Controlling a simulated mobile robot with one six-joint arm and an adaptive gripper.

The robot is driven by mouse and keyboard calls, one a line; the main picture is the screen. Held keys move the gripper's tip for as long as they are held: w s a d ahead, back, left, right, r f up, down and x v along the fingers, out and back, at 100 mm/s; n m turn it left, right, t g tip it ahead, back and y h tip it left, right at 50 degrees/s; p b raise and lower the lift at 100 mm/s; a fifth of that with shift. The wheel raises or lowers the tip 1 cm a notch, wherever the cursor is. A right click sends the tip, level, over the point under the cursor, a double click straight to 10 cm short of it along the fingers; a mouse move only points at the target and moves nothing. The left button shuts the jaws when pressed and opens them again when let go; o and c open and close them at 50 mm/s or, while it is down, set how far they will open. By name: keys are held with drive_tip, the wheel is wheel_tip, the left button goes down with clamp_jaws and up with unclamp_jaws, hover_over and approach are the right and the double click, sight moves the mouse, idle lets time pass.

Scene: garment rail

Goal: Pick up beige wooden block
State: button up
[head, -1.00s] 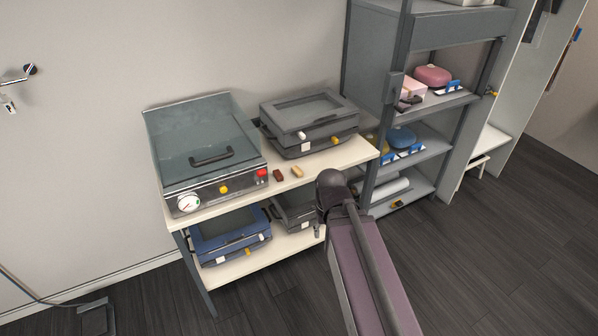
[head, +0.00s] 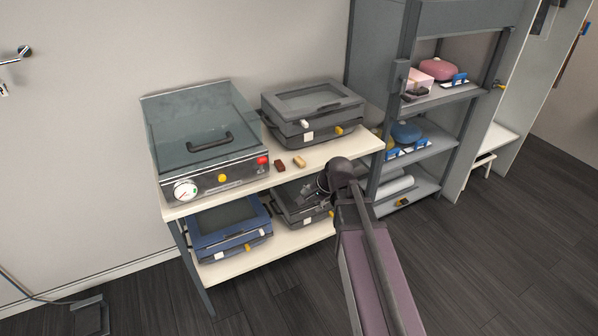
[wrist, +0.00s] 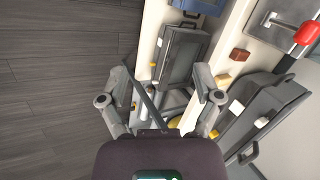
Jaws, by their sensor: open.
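The beige wooden block (head: 299,162) lies on the cream table top, just right of a dark red-brown block (head: 280,165). In the wrist view the beige block (wrist: 222,81) lies near the table edge, ahead and to the right of my gripper (wrist: 165,88). The gripper's two fingers are spread apart with nothing held between them. In the head view my gripper (head: 318,190) is at the front edge of the table, below and right of the beige block, partly hidden by my own arm.
A glass-lidded machine (head: 205,135) stands left on the table top (head: 330,151), and a grey case (head: 312,105) stands behind the blocks. A blue case (head: 228,228) and a dark case (head: 293,200) sit on the lower shelf. A grey rack (head: 425,165) stands right.

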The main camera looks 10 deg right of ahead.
drive_tip(key=w+d+f+m+t+y+b, duration=0.2)
drive_tip(key=w+f+m+t+b, duration=0.2)
drive_tip(key=w+m+b, duration=0.5)
drive_tip(key=m+t+b, duration=0.3)
drive_tip(key=m+t, duration=0.1)
drive_tip(key=m, duration=0.8)
approach(301, 162)
drive_tip(key=shift+s+d+r+h, duration=0.2)
drive_tip(key=shift+s+r, duration=0.2)
drive_tip(key=shift+s, duration=0.4)
drive_tip(key=shift+s+d+r+h, duration=0.1)
drive_tip(key=shift+s+d+r, duration=0.15)
drive_tip(key=shift+s+r, duration=0.4)
drive_tip(key=shift+s+f, duration=0.15)
drive_tip(key=shift+f, duration=0.1)
drive_tip(key=b+x, duration=0.3)
drive_tip(key=x, duration=0.4)
drive_tip(key=shift+w+a+f, duration=0.1)
drive_tip(key=shift+w+f, duration=0.1)
drive_tip(key=shift+w, duration=0.1)
drive_tip(key=shift+w+a+f+b, duration=0.1)
drive_tip(key=shift+w+a+b, duration=0.1)
drive_tip(key=shift+w+b, duration=0.15)
drive_tip(key=shift+w, duration=0.1)
